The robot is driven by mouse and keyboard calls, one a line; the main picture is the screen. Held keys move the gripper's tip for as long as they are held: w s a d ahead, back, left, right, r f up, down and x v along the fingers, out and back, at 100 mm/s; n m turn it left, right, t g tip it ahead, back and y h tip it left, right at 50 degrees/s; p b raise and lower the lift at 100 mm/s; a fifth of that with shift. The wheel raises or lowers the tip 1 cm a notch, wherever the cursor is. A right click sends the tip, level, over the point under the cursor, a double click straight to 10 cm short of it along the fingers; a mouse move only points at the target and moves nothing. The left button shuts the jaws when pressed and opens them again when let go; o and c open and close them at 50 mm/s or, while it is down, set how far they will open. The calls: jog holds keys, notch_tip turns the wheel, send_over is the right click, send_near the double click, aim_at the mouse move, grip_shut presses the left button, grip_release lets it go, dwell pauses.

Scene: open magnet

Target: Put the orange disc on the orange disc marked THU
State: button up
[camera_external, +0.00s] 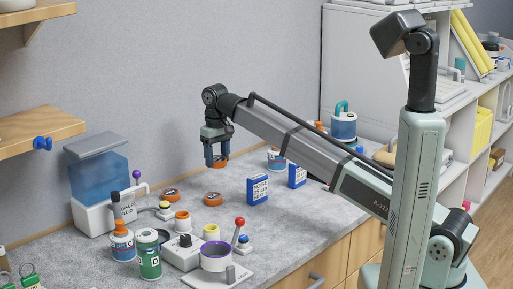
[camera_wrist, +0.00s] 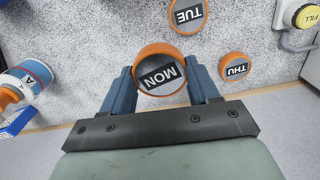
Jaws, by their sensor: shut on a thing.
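My gripper (camera_external: 216,153) is shut on an orange-rimmed disc marked MON (camera_wrist: 160,73), which is held above the counter between the two blue fingers. The held disc shows as an orange edge (camera_external: 220,162) in the external view. The orange disc marked THU (camera_wrist: 235,67) lies on the counter, right of the held disc in the wrist view. It appears to be the left one of two discs (camera_external: 171,194) in the external view, left of and below my gripper. A third orange disc marked TUE (camera_wrist: 187,14) lies nearby, partly cut off by the frame's top edge.
A yellow button (camera_wrist: 306,15) sits near the THU disc. A water tank (camera_external: 98,175) stands by the wall. Bottles (camera_external: 149,254) and a red-knobbed lever (camera_external: 238,222) crowd the front. Blue boxes (camera_external: 257,190) stand to the right. The counter around the discs is mostly clear.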

jog(key=r+n, duration=0.1)
jog(key=r, duration=0.1)
send_over(170, 192)
jog(key=s+d, duration=0.1)
jog(key=d, duration=0.3)
jog(key=w+a+m, duration=0.1)
jog(key=a, duration=0.3)
jog(key=shift+w+f+m, duration=0.1)
jog(key=shift+f+m, duration=0.55)
jog(key=shift+f, duration=1.8)
jog(key=shift+f+m, duration=0.65)
jog(key=shift+f, duration=1.75)
jog(key=shift+f, duration=0.1)
jog(key=o, duration=1.1)
jog(key=shift+c, duration=0.2)
notch_tip(170, 192, up, 12)
